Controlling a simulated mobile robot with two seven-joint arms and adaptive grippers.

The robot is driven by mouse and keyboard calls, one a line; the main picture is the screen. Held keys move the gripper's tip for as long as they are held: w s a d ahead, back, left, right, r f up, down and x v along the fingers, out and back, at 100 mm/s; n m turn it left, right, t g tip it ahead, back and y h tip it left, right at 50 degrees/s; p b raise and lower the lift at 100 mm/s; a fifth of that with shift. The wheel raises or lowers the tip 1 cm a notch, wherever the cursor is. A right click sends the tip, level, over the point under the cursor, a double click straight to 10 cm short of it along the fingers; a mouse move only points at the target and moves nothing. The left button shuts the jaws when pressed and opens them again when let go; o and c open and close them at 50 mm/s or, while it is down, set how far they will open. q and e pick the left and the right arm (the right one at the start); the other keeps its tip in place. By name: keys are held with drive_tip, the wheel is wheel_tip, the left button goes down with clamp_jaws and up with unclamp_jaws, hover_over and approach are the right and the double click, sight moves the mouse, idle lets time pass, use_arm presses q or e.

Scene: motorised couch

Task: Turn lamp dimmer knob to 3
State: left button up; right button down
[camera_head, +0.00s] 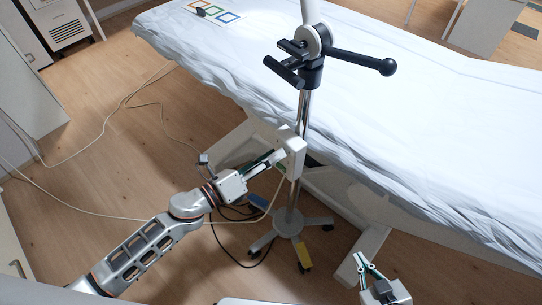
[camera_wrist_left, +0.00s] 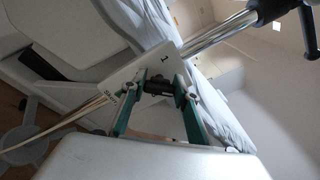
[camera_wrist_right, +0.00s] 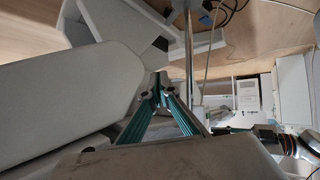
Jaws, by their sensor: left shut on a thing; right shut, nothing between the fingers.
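The white dimmer box (camera_head: 291,153) is fixed to the upright chrome pole. In the left wrist view the box (camera_wrist_left: 124,88) looks tilted, with a "1" and small dark lettering on its face. The black knob (camera_wrist_left: 158,83) sits on that face. My left gripper (camera_head: 278,156) reaches the box from the left and is shut on the knob, as it also shows in the left wrist view (camera_wrist_left: 160,82). The knob's pointer and the other marks are hidden or too small to read. My right gripper (camera_head: 364,260) is shut and empty, low beside the couch; its fingertips meet in the right wrist view (camera_wrist_right: 157,94).
The pole (camera_head: 300,120) carries a black clamp and handle (camera_head: 360,62) and stands on a wheeled base (camera_head: 289,222). The sheeted couch (camera_head: 420,110) lies behind it. Cables (camera_head: 125,105) run over the wooden floor. A card with coloured squares (camera_head: 228,18) lies on the couch.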

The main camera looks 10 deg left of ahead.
use_arm(q)
drive_tip(key=shift+f+m, duration=0.1)
drive_tip(key=shift+m, duration=0.3)
use_arm(e)
drive_tip(key=shift+w+r, duration=0.2)
drive_tip(key=shift+w, duration=0.15)
drive_tip(key=shift+a, duration=0.1)
use_arm(q)
drive_tip(key=o, duration=1.1)
drive_tip(key=shift+s+a, duration=0.15)
drive_tip(key=v, duration=1.1)
drive_tip(key=shift+s+a, duration=0.2)
use_arm(e)
drive_tip(key=shift+s+f, duration=0.15)
